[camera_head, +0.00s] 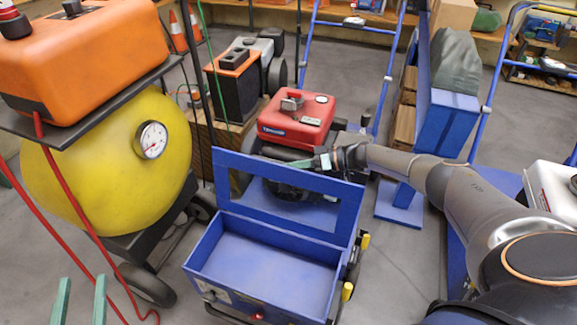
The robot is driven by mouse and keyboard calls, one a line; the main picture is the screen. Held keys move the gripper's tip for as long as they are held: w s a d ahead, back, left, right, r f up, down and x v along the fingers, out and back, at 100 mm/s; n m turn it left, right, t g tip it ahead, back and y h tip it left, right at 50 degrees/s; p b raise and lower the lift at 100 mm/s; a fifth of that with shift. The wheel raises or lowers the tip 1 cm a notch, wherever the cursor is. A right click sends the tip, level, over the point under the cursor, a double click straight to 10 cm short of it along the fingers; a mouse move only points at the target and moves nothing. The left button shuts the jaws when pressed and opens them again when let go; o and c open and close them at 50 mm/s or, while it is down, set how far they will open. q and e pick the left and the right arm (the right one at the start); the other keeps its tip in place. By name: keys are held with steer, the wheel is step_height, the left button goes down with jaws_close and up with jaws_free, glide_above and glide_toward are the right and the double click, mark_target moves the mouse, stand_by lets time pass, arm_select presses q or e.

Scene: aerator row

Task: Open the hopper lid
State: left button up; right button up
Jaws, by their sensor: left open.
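The blue hopper (320,292) is an open-topped box in the lower middle, and its empty inside shows. The hopper lid (232,160), a blue panel with a large rectangular window, stands raised along the hopper's back edge. My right gripper (318,162) is at the lid's top edge, right of its middle, with its arm coming in from the right. Its fingers are small and partly hidden, so I cannot tell whether they touch or grip the lid. My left gripper (81,279) shows only as two green fingers, apart and empty, at the bottom left.
A red engine (297,118) stands just behind the lid. A yellow tank (95,165) with a gauge and an orange unit (85,55) on top fill the left. A blue stand (442,122) is behind my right arm.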

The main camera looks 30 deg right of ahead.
steer(key=shift+s+d, duration=0.1)
steer(key=shift+d, duration=0.1)
arm_select(q)
step_height(320, 180, down, 13)
steer(key=s+n+g+y+p, duration=0.2)
steer(key=g, duration=0.3)
steer(key=shift+s+a+r, duration=0.15)
steer(key=shift+s+a, duration=0.05)
arm_select(e)
steer(key=v, duration=1.2)
steer(key=shift+s, duration=0.1)
